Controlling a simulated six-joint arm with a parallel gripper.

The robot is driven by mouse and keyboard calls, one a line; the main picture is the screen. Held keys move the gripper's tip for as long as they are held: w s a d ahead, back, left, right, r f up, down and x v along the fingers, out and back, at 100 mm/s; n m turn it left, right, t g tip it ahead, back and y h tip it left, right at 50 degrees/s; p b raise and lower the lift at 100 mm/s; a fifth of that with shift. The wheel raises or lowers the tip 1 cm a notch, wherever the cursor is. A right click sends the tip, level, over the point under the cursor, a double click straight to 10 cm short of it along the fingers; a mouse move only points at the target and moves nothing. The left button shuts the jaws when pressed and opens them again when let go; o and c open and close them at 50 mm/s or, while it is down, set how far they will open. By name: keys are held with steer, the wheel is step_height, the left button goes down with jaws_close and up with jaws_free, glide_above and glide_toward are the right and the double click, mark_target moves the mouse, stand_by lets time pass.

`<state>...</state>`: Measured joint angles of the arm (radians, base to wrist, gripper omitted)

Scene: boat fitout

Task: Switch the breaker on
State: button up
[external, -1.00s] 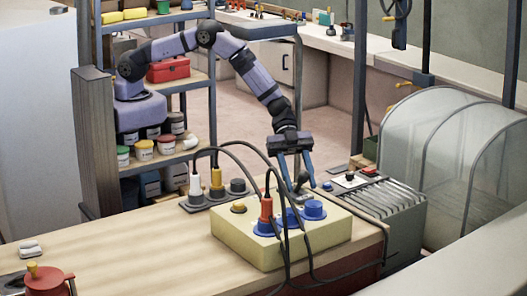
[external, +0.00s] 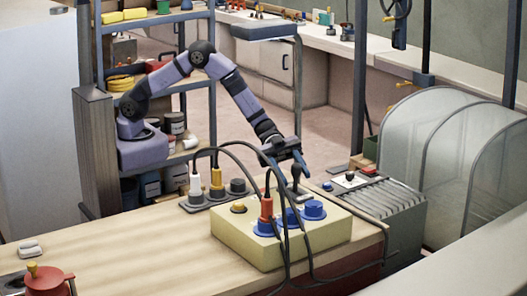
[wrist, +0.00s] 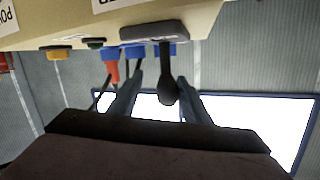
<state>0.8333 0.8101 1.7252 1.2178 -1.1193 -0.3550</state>
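The breaker looks to be the dark lever with a rounded end on a grey base, on top of the cream box (external: 240,245). In the wrist view the lever (wrist: 167,88) hangs between my two fingers, with its base (wrist: 154,31) on the box, which appears upside down there. My gripper (external: 302,170) is at the back edge of the box, tilted low, with its fingers around the lever. In the wrist view my gripper (wrist: 158,88) is open, with a gap visible on both sides of the lever. Contact is not visible.
Blue sockets (external: 313,209), an orange plug (external: 266,209) and a yellow knob (external: 238,207) share the box top. Black cables arch over it close to my gripper. A grey socket strip (external: 205,198) stands behind left. A ribbed grey unit (external: 385,208) stands right.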

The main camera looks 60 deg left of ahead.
steer(key=shift+a+f+m+g+h+b, duration=0.3)
steer(key=shift+a+f+h+b, duration=0.35)
steer(key=shift+b, duration=1.55)
steer(key=r+b+v, duration=0.1)
steer(key=b+v, duration=0.1)
steer(key=v, duration=0.6)
steer(key=s+r+m+g, duration=0.3)
steer(key=s+r, duration=0.4)
steer(key=r, duration=0.5)
steer(key=s+r+m+g, duration=0.3)
steer(key=s+r, duration=0.4)
steer(key=r, duration=0.4)
steer(key=shift+r+m+g+h+p, duration=0.3)
steer(key=shift+r+g+h+p, duration=0.1)
steer(key=shift+g, duration=0.1)
steer(key=shift+s+f, duration=0.1)
